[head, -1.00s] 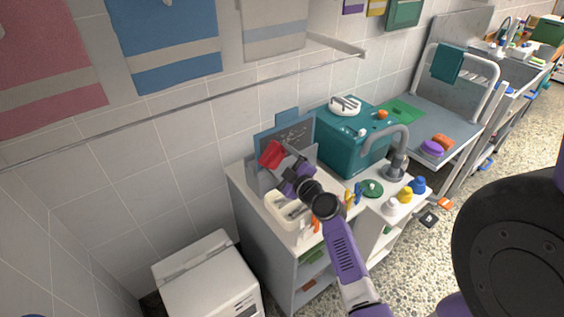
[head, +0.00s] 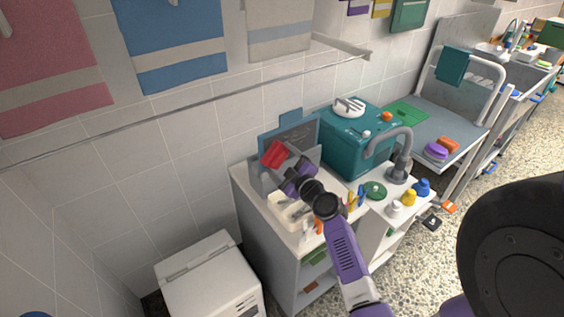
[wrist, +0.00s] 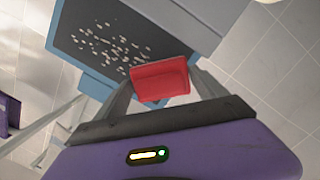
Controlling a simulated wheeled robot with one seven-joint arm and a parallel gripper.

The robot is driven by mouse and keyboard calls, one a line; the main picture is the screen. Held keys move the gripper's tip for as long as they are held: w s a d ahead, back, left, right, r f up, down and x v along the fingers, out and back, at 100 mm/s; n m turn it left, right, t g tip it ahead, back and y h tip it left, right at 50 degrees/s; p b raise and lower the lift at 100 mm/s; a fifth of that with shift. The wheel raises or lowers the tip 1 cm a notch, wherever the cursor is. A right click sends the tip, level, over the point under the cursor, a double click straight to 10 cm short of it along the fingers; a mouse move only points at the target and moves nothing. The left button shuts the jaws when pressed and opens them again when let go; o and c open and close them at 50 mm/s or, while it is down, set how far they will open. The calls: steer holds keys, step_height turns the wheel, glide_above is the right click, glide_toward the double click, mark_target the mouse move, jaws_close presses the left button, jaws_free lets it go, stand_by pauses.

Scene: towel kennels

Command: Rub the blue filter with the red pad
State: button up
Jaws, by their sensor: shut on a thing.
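My gripper (wrist: 160,90) is shut on the red pad (wrist: 160,82), which sits between the two fingertips. The red pad also shows in the head view (head: 274,153), held up at the front of the blue filter (head: 296,121). In the wrist view the blue filter (wrist: 72,78) is a blue-framed panel with a dark face. Many pale specks (wrist: 115,45) are scattered on that dark face. The pad overlaps the lower edge of the dark face in this view. I cannot tell whether the pad touches it.
A teal box (head: 352,150) stands right of the filter, with a grey faucet (head: 398,150) beside it. A cream tray (head: 284,214) with items lies below my gripper. Several small bottles (head: 409,197) stand at the right edge. A towel rail (head: 200,105) runs along the wall behind.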

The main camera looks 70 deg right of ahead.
steer(key=shift+x, duration=0.85)
